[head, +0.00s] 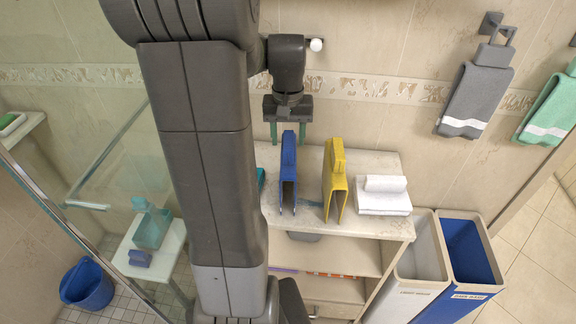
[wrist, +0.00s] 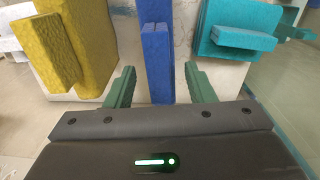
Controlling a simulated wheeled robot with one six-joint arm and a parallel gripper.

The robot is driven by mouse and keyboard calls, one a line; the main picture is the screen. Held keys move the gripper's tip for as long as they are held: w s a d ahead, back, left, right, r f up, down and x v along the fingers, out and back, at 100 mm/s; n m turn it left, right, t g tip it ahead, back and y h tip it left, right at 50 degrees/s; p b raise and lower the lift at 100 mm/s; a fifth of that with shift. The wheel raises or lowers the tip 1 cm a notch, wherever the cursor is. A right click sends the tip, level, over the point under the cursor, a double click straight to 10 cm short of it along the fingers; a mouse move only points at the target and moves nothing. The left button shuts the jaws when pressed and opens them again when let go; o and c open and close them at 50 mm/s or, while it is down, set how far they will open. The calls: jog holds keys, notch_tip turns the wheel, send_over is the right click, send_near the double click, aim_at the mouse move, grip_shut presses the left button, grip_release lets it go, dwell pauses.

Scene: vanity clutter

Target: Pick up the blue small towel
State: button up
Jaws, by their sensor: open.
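The blue small towel (head: 288,182) stands upright and narrow on the pale shelf top (head: 382,158) in the head view. In the wrist view the towel (wrist: 156,50) rises in the middle, with a dark vertical line down its near face. My gripper (head: 289,140) is open, its green fingers pointing down at the towel's far end in the head view. In the wrist view my gripper (wrist: 159,76) has one finger on each side of the towel, with a gap visible on both sides. The fingers do not appear to touch it.
A yellow towel (head: 335,185) stands close to the right, with a white folded towel (head: 383,200) beyond it. A teal towel (wrist: 236,30) shows on the wrist view's right. Two bins (head: 425,255) (head: 470,252) stand beside the shelf. Grey (head: 477,95) and green towels (head: 548,105) hang on the wall.

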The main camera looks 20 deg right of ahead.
jog(key=shift+s+f, duration=0.15)
jog(key=shift+f, duration=1.2)
grip_shut()
jog(key=shift+r, duration=0.1)
